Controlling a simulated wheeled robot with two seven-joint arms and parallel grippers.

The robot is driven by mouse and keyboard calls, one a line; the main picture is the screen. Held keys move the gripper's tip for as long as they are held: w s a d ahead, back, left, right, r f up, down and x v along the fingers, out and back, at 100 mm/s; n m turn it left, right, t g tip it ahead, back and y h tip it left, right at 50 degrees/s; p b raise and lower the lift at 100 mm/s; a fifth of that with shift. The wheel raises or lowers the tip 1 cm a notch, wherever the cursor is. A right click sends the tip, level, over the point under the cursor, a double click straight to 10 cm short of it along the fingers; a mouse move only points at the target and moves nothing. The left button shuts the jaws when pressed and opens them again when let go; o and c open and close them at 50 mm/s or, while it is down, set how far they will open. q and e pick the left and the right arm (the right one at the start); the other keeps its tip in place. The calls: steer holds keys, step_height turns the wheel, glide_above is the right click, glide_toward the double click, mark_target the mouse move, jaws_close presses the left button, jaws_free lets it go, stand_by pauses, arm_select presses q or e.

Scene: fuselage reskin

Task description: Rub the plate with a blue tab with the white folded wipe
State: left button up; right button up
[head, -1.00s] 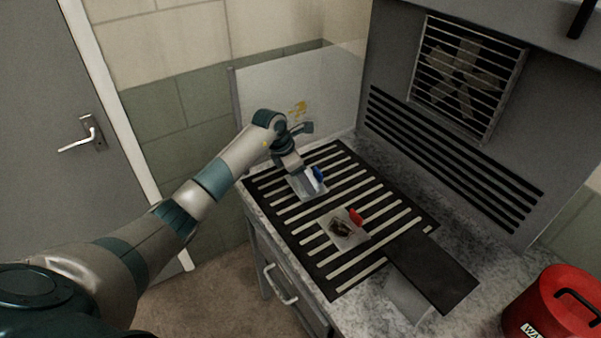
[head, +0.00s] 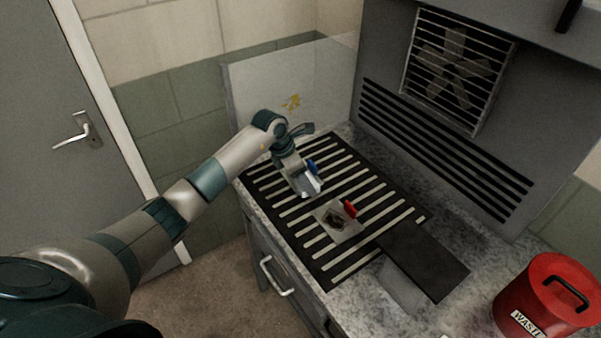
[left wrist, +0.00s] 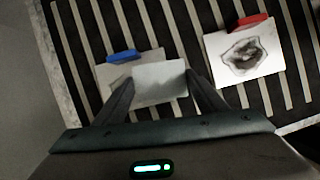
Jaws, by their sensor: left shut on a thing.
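My left gripper (left wrist: 160,90) is shut on the white folded wipe (left wrist: 161,78). In the head view the wipe (head: 309,188) shows under the fingers of my left gripper (head: 306,184). The plate with a blue tab (left wrist: 112,74) lies on the slatted surface, partly hidden behind the wipe and a finger. Its blue tab (left wrist: 133,56) points away from the gripper and also shows in the head view (head: 311,166). The wipe overlaps the plate's right part in the wrist view; whether they touch I cannot tell. My right gripper is not in view.
A plate with a red tab (left wrist: 262,60) and a dark stain lies just right of the wipe. A dark flat panel (head: 425,258) lies nearer on the bench. A red waste can (head: 548,300) stands at right. A clear screen (head: 290,85) stands behind.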

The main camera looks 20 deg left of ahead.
arm_select(q)
steer(key=shift+s+d+f, duration=0.2)
steer(key=shift+s, duration=0.05)
steer(key=shift+w+r, duration=0.1)
steer(key=shift+r, duration=0.05)
stand_by(0.4)
steer(key=shift+w+a+b, duration=0.15)
steer(key=shift+b, duration=0.2)
steer(key=shift+w+a+b, duration=0.7)
steer(key=shift+a+b, duration=0.3)
steer(key=shift+b, duration=0.1)
steer(key=shift+w+a, duration=0.2)
steer(key=shift+a, duration=0.1)
